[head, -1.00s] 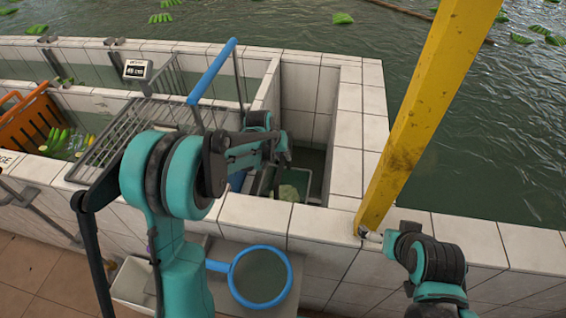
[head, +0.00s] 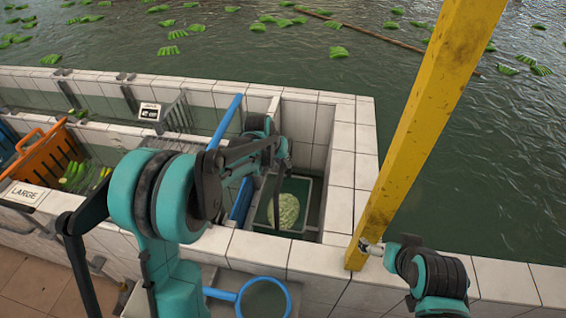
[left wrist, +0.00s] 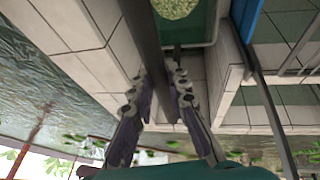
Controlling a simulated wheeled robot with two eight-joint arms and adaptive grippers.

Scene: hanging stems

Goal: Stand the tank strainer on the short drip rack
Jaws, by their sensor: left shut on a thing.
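The left wrist view shows that pale mass (left wrist: 176,8) at the top. My left gripper (head: 283,162) is above it. In the left wrist view its fingers (left wrist: 162,88) close around a dark bar, which looks like the strainer's handle; the exact grip is unclear.
White tiled walls (head: 340,205) enclose the corner tank closely. The yellow post (head: 428,120) rises at right. An orange crate (head: 48,155) and a small display (head: 150,111) are at left. A blue-rimmed round net (head: 264,298) is low in front. Open water lies beyond.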

